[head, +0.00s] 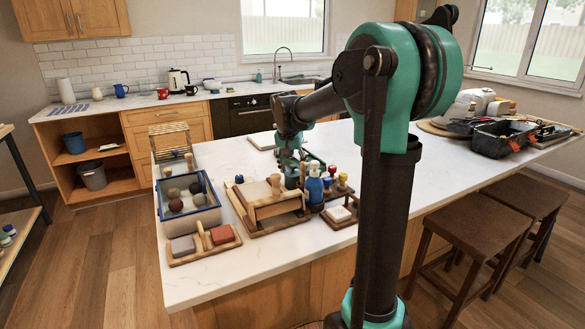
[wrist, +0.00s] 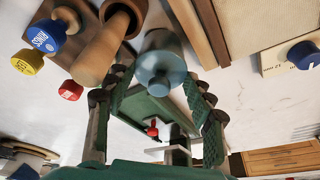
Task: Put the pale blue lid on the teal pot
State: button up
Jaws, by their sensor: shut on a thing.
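My gripper (head: 289,161) reaches down over the worktop. In the wrist view, its two fingers (wrist: 157,79) stand on either side of the pale blue lid (wrist: 161,62), a round piece with a small knob facing the camera, and are shut on it. In the head view, a teal shape that looks like the teal pot (head: 291,180) is just below the gripper, behind the blue bottle. The lid is too small to make out there. I cannot tell whether the lid touches the pot.
Stamps with coloured tops (head: 342,181) are to the right.

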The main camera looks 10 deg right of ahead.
jog(key=o, duration=1.1)
jog(key=shift+o, duration=0.2)
jog(key=v, duration=1.2)
